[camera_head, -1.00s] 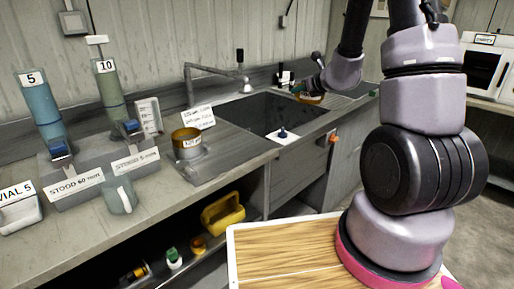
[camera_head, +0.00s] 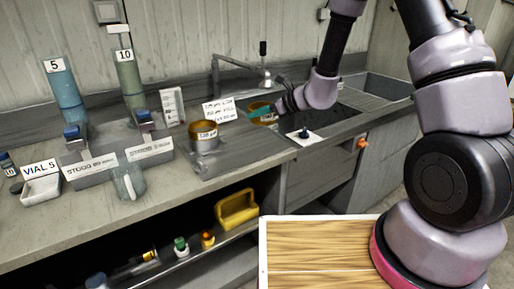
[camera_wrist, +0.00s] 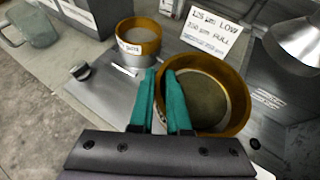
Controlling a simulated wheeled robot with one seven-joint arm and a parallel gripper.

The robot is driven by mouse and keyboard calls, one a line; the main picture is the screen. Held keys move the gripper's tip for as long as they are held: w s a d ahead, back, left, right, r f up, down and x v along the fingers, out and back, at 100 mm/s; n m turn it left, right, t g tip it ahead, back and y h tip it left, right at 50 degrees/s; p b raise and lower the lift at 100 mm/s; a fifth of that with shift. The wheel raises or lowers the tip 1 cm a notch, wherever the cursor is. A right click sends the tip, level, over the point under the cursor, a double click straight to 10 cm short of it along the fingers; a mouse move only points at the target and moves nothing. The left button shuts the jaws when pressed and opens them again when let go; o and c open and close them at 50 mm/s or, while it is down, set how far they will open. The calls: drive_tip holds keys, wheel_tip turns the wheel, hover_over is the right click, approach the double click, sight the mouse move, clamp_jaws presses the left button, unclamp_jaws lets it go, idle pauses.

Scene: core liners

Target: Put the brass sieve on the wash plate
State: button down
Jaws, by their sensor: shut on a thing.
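The brass sieve (camera_head: 262,113) is a round brass ring with a dark mesh floor. My gripper (camera_head: 280,104) is shut on its wall. In the wrist view the teal fingers (camera_wrist: 172,100) straddle the left side of the sieve (camera_wrist: 215,98), mesh upward. In the head view the sieve is near the left end of the sink; I cannot tell its exact height. A flat grey metal plate (camera_head: 212,168), which looks like the wash plate, lies left of the sink. A second brass-rimmed vessel (camera_head: 203,137) with a white label stands on it, also seen in the wrist view (camera_wrist: 138,42).
A white card (camera_head: 219,111) stands behind the plate. A faucet (camera_head: 240,65) rises behind the sink (camera_head: 345,112). A stand with two tubes (camera_head: 118,150) and a mug (camera_head: 128,182) are further left.

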drive_tip(key=s+a+f, duration=0.1)
drive_tip(key=a+f, duration=0.1)
hover_over(251, 153)
wheel_tip(251, 153, down, 4)
drive_tip(key=shift+r+n+g, duration=0.1)
drive_tip(key=shift+n+g, duration=0.2)
drive_tip(key=shift+g, duration=0.1)
drive_tip(key=shift+f, duration=2.35)
drive_tip(key=shift+f, duration=0.1)
drive_tip(key=c, duration=0.9)
unclamp_jaws()
drive_tip(key=shift+o, duration=0.2)
